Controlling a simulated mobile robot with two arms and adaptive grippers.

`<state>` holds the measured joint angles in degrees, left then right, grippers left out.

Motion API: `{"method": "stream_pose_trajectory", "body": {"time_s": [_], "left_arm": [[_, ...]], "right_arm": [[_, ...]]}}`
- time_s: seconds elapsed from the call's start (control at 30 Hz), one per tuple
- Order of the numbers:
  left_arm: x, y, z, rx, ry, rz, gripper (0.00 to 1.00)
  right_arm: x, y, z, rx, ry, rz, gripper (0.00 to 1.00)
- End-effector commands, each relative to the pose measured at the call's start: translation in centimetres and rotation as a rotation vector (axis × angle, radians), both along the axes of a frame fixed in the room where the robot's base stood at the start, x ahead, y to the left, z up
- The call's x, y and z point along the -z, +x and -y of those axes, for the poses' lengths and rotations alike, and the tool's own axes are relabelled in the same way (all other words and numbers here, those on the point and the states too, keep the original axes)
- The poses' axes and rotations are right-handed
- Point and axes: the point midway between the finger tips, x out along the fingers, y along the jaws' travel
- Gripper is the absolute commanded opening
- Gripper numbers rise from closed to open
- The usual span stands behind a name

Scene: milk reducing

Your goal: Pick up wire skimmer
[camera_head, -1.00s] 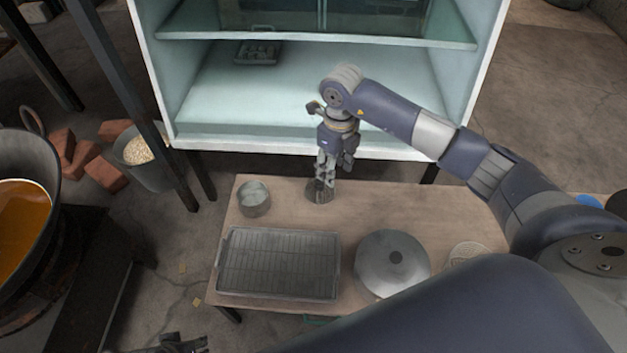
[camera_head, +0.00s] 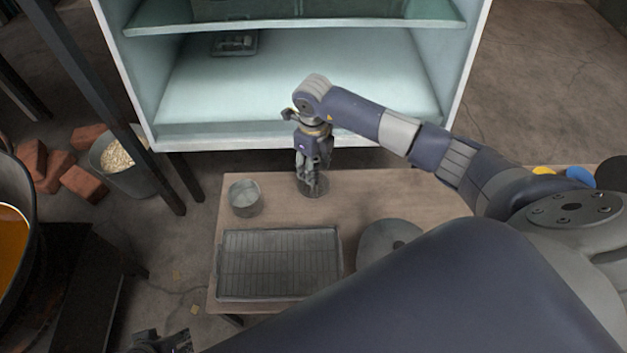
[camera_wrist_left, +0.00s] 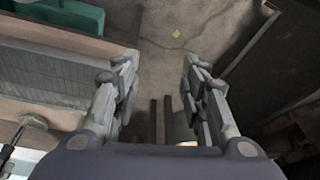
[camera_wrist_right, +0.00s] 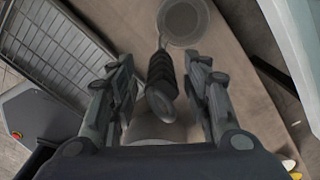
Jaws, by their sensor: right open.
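The wire skimmer (camera_wrist_right: 184,22) shows in the right wrist view as a round grey mesh head with a dark wrapped handle. The handle rises towards the camera and lies between the spread fingers of my right gripper (camera_wrist_right: 160,92). The fingers look apart from it. My left gripper (camera_wrist_left: 160,75) is open and empty near the table's front edge. Only a bit of it shows at the bottom of the head view.
A glass cabinet (camera_head: 300,85) stands close behind. A pan of orange liquid (camera_head: 10,238) is at left.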

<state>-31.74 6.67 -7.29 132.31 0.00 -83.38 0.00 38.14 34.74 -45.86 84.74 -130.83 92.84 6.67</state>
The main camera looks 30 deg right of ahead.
Motion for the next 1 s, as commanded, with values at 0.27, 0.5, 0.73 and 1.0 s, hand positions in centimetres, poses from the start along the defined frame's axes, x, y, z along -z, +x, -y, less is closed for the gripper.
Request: {"method": "stream_pose_trajectory", "body": {"time_s": [0.27,0.5,0.73,1.0], "left_arm": [[-2.4,-0.6,-0.1,-0.001,-0.001,0.013,0.4],[-2.5,-0.7,-0.2,-0.002,-0.001,0.012,0.4],[-2.5,-0.7,-0.2,-0.002,0.0,0.012,0.4],[-2.5,-0.7,-0.2,-0.002,0.0,0.012,0.4]], "right_arm": [[3.0,0.0,0.1,0.0,-0.001,0.0,0.45],[3.1,0.0,0.1,0.0,-0.001,0.0,0.45],[3.1,0.0,0.1,0.0,-0.001,0.0,0.0],[3.0,0.1,0.1,0.001,-0.001,0.003,0.0]]}}
